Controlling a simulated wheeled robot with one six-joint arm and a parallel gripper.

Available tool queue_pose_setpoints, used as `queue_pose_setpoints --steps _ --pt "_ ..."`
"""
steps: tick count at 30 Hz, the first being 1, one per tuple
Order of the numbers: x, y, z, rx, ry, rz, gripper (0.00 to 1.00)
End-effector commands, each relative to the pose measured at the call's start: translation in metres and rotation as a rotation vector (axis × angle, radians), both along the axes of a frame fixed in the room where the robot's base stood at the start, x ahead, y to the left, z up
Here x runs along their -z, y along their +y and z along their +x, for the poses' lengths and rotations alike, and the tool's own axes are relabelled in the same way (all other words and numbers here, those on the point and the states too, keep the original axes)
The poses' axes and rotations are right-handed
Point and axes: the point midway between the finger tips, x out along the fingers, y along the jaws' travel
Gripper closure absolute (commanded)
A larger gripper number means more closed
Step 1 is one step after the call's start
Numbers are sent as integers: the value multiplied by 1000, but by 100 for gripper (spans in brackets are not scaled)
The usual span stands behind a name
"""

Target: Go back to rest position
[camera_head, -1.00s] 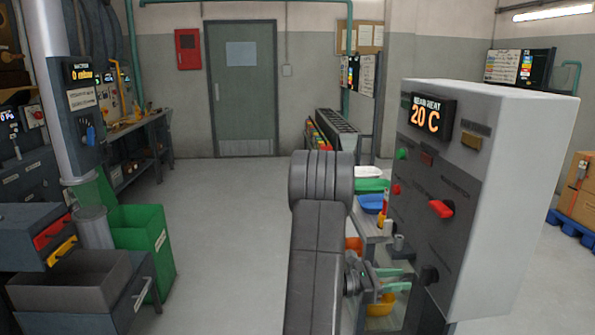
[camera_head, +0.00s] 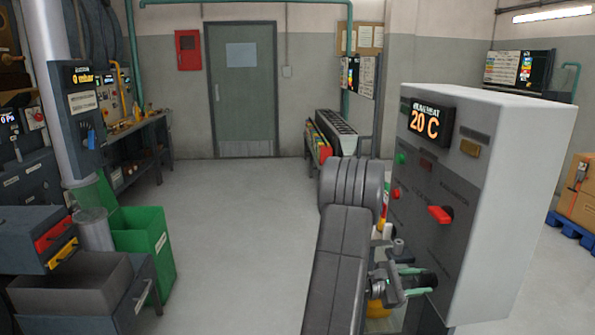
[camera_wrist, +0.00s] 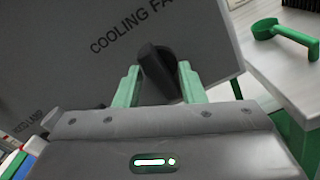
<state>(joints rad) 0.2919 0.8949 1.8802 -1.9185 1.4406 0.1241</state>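My gripper (camera_head: 427,281) is at the lower part of the grey control cabinet (camera_head: 525,190), right of centre in the head view. In the wrist view its two green fingers (camera_wrist: 159,70) are spread apart. A black rotary knob (camera_wrist: 158,85) under the "COOLING FA..." label shows between them, with no clear grip on it. My arm reaches up from the bottom of the head view and bends at a dark rounded joint beside the cabinet.
The cabinet display (camera_head: 426,121) reads 20 C, above a red switch handle (camera_head: 440,214). A white bench with a green scoop (camera_wrist: 268,29) is at the right in the wrist view. A green bin (camera_head: 145,250) stands left; the middle floor (camera_head: 235,230) is clear.

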Motion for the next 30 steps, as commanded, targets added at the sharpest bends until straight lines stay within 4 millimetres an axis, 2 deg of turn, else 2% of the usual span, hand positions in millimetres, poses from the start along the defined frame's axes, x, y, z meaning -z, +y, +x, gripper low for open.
queue_pose_setpoints --steps 9,15,30 --pt "-2 0 0 0 -224 18 64" --pt "-1 0 0 0 -314 25 64" --pt "0 0 0 0 -348 27 64"
